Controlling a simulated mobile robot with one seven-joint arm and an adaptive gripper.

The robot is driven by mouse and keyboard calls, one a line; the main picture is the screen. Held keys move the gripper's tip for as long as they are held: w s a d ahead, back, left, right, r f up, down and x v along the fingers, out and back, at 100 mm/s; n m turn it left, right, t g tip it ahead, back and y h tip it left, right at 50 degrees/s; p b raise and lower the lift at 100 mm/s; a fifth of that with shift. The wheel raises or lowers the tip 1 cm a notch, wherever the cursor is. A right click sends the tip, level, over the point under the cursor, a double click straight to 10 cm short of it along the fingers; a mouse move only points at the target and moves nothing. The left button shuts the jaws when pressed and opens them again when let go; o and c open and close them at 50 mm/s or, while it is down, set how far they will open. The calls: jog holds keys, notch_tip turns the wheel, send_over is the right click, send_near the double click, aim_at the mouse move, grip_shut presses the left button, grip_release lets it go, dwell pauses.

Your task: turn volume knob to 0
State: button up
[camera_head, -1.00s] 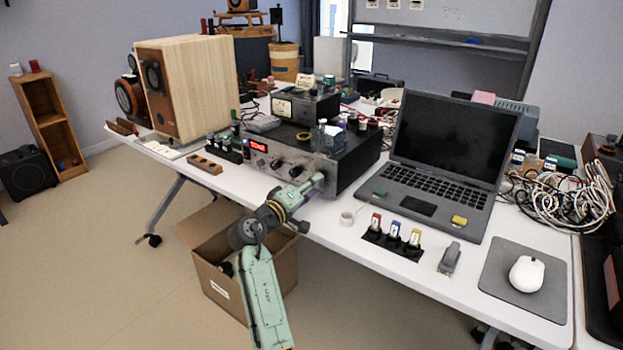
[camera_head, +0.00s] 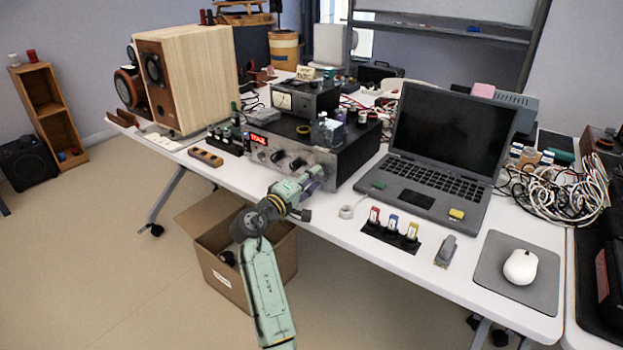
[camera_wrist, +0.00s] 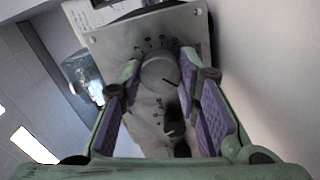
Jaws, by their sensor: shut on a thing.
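The amplifier (camera_head: 330,165) is a black box with a grey front panel and a lit red display (camera_head: 258,138). It stands on the white table. Its round silver volume knob (camera_wrist: 159,73) shows in the wrist view, with a ring of printed marks around it on the panel. My gripper (camera_wrist: 158,76) has its purple-padded fingers on both sides of this knob and is shut on it. In the head view my gripper (camera_head: 312,180) is at the right end of the front panel and hides the knob. I cannot read the knob's setting.
Two dark knobs (camera_head: 297,163) sit left of my gripper on the panel. A white tape roll (camera_head: 346,211), a laptop (camera_head: 445,150) and coloured-top items (camera_head: 392,228) lie to the right. A cardboard box (camera_head: 222,282) stands on the floor below. The wooden speaker (camera_head: 190,80) is at the left.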

jog(key=o, duration=1.1)
jog(key=shift+o, duration=0.2)
jog(key=v, duration=1.2)
